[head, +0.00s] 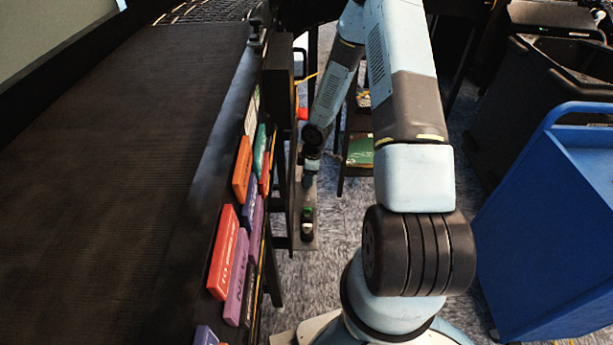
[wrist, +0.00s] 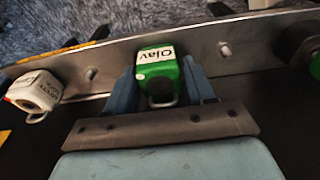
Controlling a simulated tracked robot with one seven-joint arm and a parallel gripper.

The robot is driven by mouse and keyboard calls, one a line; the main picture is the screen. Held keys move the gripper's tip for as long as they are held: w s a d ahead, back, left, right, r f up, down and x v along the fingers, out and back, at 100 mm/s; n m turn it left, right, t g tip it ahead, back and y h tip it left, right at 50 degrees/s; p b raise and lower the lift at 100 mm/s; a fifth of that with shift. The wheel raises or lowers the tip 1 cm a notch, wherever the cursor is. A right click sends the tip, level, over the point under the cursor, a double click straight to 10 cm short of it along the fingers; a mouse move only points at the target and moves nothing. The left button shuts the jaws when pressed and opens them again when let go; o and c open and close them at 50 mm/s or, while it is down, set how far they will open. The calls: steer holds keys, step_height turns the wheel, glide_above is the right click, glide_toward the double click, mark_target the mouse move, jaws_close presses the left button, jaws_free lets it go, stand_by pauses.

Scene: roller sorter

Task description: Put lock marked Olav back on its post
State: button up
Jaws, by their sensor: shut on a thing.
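The green lock (wrist: 190,85) has a white label reading "Olav" on its top. Its metal shackle shows at its near side in the wrist view. My gripper (wrist: 160,76) is shut on it, with one pale blue finger at each side. The lock is at the metal rail (wrist: 262,36); whether it touches the rail or a post behind it is hidden. A bare post (wrist: 91,74) stands out of the rail to the left of the lock, and another bare post (wrist: 225,48) is to its right.
A white lock (wrist: 36,92) hangs at the rail's left, and a dark round thing (wrist: 296,40) is at its right. In the head view, a conveyor (head: 110,170) with coloured labels (head: 228,250) fills the left. A blue cart (head: 555,230) stands right.

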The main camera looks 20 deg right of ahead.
steer(key=o, duration=1.2)
steer(key=shift+r, duration=0.1)
steer(key=s+d+r+m+t+h, duration=0.1)
steer(key=s+r+m, duration=0.15)
steer(key=r, duration=1.05)
steer(key=s+d+r+m+h, duration=0.2)
steer(key=s+r, duration=0.2)
steer(key=r, duration=0.9)
steer(key=s+d+r+m+t+h, duration=0.1)
steer(key=s+r+m, duration=0.2)
steer(key=r, duration=0.9)
steer(key=s+a+r+m+t, duration=0.1)
steer(key=s+r+m, duration=0.1)
steer(key=s+r, duration=0.3)
steer(key=s+a+r+m+t+y, duration=0.1)
steer(key=s+r+m, duration=0.1)
steer(key=s+r, duration=0.3)
steer(key=s+a+r+m+t+y, duration=0.1)
steer(key=s+a+r+m, duration=0.1)
steer(key=s+r, duration=0.3)
steer(key=shift+s+a+r+m, duration=0.15)
steer(key=shift+s+m, duration=0.3)
steer(key=shift+s, duration=1.45)
